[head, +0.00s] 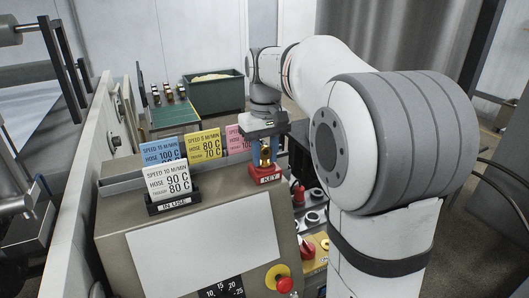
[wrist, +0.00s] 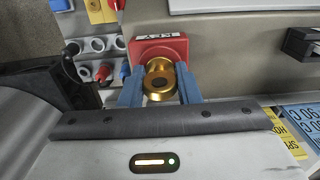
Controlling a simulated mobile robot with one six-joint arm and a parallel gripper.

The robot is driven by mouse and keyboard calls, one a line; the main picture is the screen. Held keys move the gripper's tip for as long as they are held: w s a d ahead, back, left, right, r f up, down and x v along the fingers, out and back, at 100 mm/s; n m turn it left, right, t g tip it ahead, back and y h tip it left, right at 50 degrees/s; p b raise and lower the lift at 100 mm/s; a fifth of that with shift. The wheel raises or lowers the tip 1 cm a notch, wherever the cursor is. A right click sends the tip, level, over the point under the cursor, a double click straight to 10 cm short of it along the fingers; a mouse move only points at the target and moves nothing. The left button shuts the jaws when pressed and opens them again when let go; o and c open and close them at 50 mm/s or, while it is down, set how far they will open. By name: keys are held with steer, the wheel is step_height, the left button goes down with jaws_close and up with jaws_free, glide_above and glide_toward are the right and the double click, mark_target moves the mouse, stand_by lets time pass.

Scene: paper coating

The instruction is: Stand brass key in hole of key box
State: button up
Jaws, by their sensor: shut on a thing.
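The brass key (head: 265,157) is upright between the blue fingers of my gripper (head: 265,148), directly over the red key box (head: 264,179). The box is labelled KEY and sits on the right part of the console top. In the wrist view, the round gold end of the key (wrist: 160,83) shows between the two blue fingertips (wrist: 160,88), in front of the red box (wrist: 158,43). My gripper is shut on the key. The key's lower end and the hole are hidden, so I cannot tell whether the key is in the hole.
Blue, yellow and pink setting cards (head: 204,144) stand in a rack left of the key box. A white card stands in the IN USE holder (head: 172,201). Red and grey knobs (head: 312,218) lie right of the box. A green bin (head: 214,96) stands behind.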

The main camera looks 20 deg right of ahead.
steer(key=o, duration=1)
steer(key=shift+o, duration=0.2)
step_height(320, 180, up, 8)
steer(key=shift+f, duration=0.1)
steer(key=shift+s+f, duration=0.1)
